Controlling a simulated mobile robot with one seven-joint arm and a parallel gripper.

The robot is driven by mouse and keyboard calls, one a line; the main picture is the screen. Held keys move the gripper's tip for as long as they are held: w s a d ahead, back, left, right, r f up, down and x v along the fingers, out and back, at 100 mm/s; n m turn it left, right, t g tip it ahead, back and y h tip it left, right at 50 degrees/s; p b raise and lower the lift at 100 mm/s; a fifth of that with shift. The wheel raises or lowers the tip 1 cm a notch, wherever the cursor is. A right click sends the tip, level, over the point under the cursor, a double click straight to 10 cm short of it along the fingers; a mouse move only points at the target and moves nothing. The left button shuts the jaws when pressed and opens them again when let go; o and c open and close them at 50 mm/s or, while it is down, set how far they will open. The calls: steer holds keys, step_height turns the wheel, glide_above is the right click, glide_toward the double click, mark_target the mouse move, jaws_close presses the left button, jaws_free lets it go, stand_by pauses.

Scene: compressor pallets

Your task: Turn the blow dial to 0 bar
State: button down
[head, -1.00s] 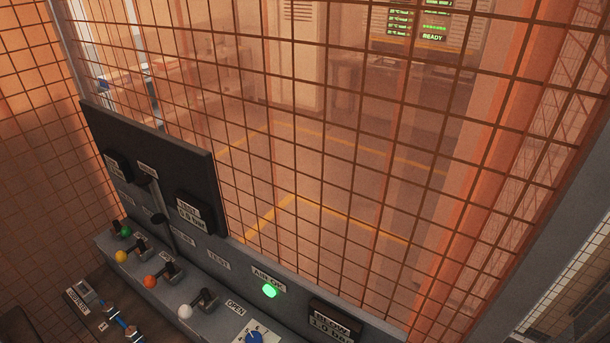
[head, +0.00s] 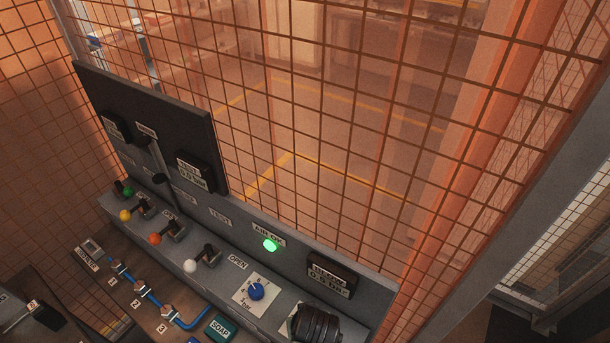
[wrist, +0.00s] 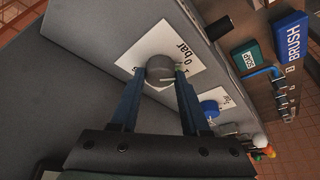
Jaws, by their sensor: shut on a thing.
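In the wrist view a round grey dial (wrist: 160,70) sits on a white plate (wrist: 183,35) marked "0 bar" at one corner. My gripper (wrist: 158,78) has its two blue fingers on either side of the dial and is shut on it. A pale pointer line shows on the dial's face. In the head view my dark wrist covers this dial, and only a sliver of its plate shows. The blow display (head: 331,277) above it seems to read 0.5 bar.
A blue dial (head: 256,291) on its own white plate is left of my wrist. Levers with white (head: 190,265), orange, yellow and green knobs line the panel. A green soap box (head: 220,328) and blue hose lie in front. Orange mesh stands behind.

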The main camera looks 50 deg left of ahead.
steer(key=shift+n, duration=0.4)
steer(key=shift+c, duration=1.9)
jaws_free()
steer(key=shift+r, duration=0.15)
steer(key=b+v, duration=0.1)
steer(key=v, duration=1.1)
steer(key=shift+d+r, duration=0.3)
